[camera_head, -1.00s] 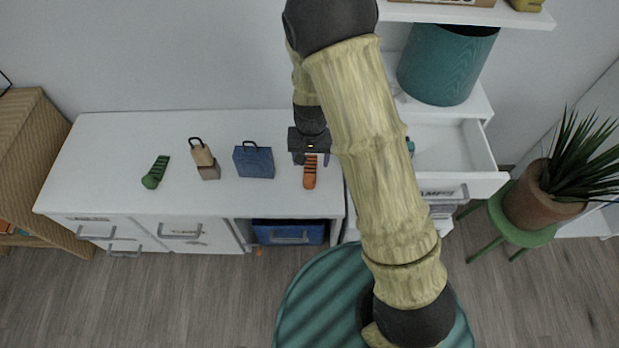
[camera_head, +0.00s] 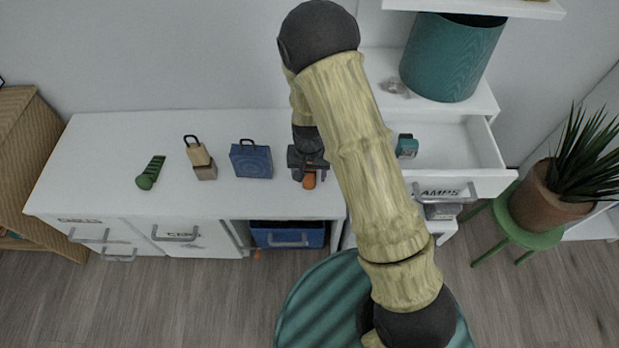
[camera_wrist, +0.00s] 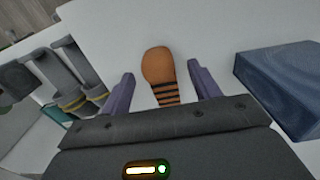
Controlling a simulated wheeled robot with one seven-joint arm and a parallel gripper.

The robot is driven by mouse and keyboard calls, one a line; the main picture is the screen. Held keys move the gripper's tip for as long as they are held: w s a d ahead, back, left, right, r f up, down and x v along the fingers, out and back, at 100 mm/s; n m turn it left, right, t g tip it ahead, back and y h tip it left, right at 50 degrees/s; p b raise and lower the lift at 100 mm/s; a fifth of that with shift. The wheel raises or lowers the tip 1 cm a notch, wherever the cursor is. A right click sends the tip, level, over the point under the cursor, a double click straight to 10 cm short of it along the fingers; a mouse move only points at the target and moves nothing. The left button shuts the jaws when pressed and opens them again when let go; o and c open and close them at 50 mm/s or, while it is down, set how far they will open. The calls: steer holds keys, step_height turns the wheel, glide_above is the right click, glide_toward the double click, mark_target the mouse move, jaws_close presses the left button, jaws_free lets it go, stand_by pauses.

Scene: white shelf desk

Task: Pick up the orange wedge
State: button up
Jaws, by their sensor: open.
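The orange wedge (camera_head: 309,181) lies on the white desk top, mostly hidden under my gripper in the head view. In the wrist view the orange wedge (camera_wrist: 159,68) shows its rounded end and dark stripes, lying between my two purple fingers. My gripper (camera_wrist: 161,82) is open, pointing down over the wedge, with a finger on either side and a visible gap to each. In the head view my gripper (camera_head: 308,174) is low over the desk. Whether it is level with the wedge I cannot tell.
A blue bag-like block (camera_head: 251,160) stands left of the wedge, close by in the wrist view (camera_wrist: 285,88). Further left are a tan padlock-like object (camera_head: 199,156) and a green wedge (camera_head: 150,172). An open drawer (camera_head: 455,160) is to the right, holding a teal item (camera_head: 407,146).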

steer(key=shift+f, duration=0.8)
steer(key=c, duration=1.1)
step_height(320, 180, up, 10)
steer(key=p, duration=0.3)
steer(key=shift+p, duration=0.35)
